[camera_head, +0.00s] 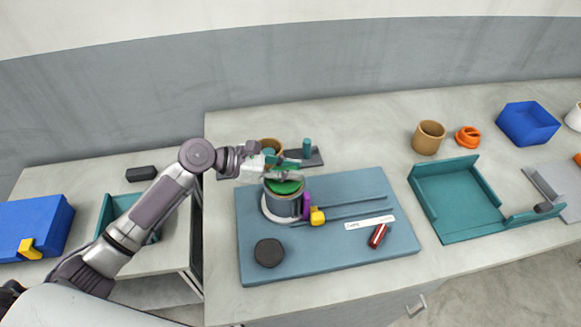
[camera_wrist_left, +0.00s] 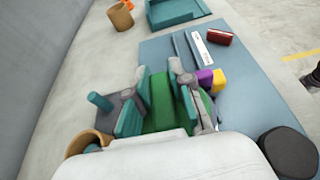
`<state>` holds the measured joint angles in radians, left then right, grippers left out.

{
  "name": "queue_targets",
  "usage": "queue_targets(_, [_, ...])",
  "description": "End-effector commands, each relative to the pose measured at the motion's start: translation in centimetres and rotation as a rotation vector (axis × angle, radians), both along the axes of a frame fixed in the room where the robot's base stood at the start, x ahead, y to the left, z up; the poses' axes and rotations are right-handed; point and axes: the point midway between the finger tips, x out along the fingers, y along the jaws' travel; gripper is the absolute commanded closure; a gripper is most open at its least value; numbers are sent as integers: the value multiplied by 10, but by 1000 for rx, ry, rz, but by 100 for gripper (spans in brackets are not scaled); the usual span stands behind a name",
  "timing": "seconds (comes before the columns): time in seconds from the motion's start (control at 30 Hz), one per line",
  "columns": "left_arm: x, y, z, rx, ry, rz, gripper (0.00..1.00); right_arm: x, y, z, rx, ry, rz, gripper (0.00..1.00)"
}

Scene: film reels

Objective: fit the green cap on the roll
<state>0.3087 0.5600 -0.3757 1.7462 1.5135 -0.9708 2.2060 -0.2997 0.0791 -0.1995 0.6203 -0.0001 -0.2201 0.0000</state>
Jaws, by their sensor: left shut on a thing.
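The green cap (camera_head: 287,187) is at the top of the grey roll (camera_head: 284,207), which stands upright on a white round base on the blue mat (camera_head: 350,240). I cannot tell whether the cap sits fully down or slightly above the rim. My left gripper (camera_head: 284,172) is over the roll and shut on the cap. In the left wrist view the green cap (camera_wrist_left: 160,105) shows between the fingers of the gripper (camera_wrist_left: 160,92), and the roll is mostly hidden. My right gripper is not in view.
Beside the roll are a purple piece (camera_head: 306,203) and a yellow block (camera_head: 317,216). A black disc (camera_head: 269,253), a white label strip (camera_head: 370,222) and a red piece (camera_head: 378,236) lie on the mat. A teal tray (camera_head: 455,198) is at right.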

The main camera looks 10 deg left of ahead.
Motion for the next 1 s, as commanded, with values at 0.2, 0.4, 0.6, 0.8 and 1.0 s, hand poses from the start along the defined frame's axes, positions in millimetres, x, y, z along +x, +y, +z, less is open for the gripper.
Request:
queue_targets(0.2, [0, 0, -5, -1, 0, 0, 100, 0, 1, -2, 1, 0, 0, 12])
queue_targets(0.4, [0, 0, -9, -1, 0, 0, 100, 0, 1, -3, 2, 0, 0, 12])
queue_targets(0.6, [0, 0, -10, -1, 0, 0, 68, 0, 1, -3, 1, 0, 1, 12])
queue_targets(0.8, [0, 0, -10, 0, 0, 0, 68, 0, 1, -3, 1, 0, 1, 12])
queue_targets(1.0, [-3, 6, -6, 0, 2, 1, 68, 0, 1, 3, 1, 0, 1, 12])
